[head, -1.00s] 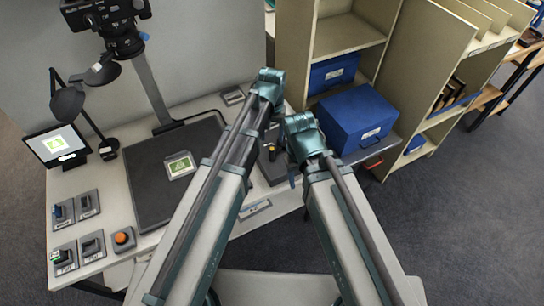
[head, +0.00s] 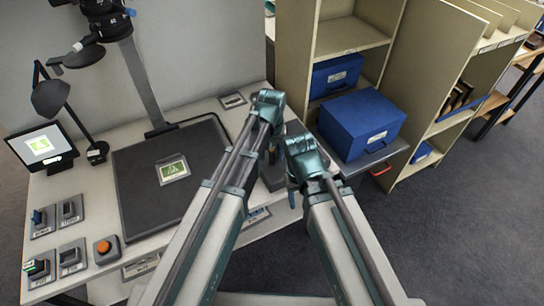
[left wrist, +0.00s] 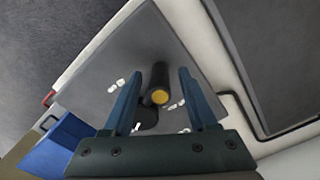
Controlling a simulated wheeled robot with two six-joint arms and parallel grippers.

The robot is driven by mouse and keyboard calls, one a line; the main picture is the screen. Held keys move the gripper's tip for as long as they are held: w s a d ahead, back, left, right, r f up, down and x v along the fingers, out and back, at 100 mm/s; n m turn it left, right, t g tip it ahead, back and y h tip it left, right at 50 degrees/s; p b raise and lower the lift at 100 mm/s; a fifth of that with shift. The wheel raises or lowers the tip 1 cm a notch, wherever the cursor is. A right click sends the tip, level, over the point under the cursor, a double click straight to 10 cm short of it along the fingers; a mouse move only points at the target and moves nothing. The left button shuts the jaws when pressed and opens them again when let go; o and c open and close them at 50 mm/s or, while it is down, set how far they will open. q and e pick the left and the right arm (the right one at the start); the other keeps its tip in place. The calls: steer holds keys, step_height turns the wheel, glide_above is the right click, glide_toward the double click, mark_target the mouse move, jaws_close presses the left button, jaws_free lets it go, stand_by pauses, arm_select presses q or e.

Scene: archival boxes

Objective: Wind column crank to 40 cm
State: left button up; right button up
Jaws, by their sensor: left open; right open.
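The copy-stand column (head: 146,85) rises at the back of the dark baseboard (head: 127,190), with a camera (head: 103,12) on top. In the left wrist view a black cylindrical knob with a yellow end (left wrist: 159,85), seemingly the crank handle, stands over a grey plate (left wrist: 95,85) with white marks. My left gripper (left wrist: 158,90) is open, its blue fingers on either side of the knob; I cannot tell if they touch it. In the head view my left gripper (head: 271,150) is mostly hidden by its arm. My right gripper (head: 292,198) is open, lower and to the right.
A blue box (head: 362,122) sits on a pulled-out shelf with a red handle (head: 382,169), right of my arms. A monitor (head: 42,146), a lamp (head: 50,98), several switches and an orange button (head: 103,247) stand on the left of the table. Floor is clear at right.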

arm_select(q)
steer(key=shift+c, duration=0.2)
jaws_close()
steer(key=shift+a, duration=0.1)
